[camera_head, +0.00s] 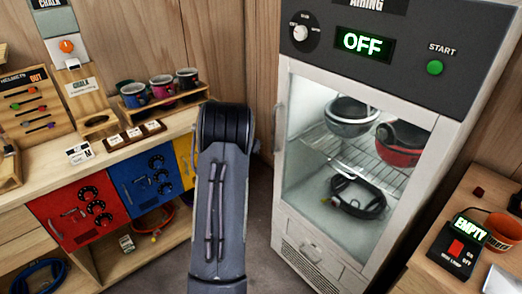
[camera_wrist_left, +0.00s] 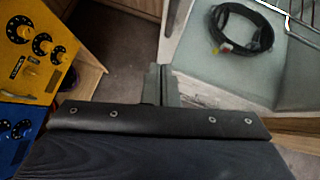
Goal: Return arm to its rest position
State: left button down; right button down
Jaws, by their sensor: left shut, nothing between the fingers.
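My arm (camera_head: 221,190) rises from the bottom middle of the head view, with a grey link and a black joint at its top. It stands in front of the gap between the shelf bench and the airing cabinet. The gripper at its end is hidden in the head view. In the left wrist view the fingers of my left gripper (camera_wrist_left: 161,85) are shut with nothing between them, over the floor gap at the cabinet's edge. My right gripper is in neither view.
The airing cabinet (camera_head: 375,93) reads OFF and holds helmets (camera_head: 350,115) and a black strapped item (camera_head: 358,196). A switch box (camera_head: 455,250) reading EMPTY sits at right.

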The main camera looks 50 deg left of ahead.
pick_arm(q)
jog(key=v, duration=0.4)
jog(key=shift+s+a, duration=0.1)
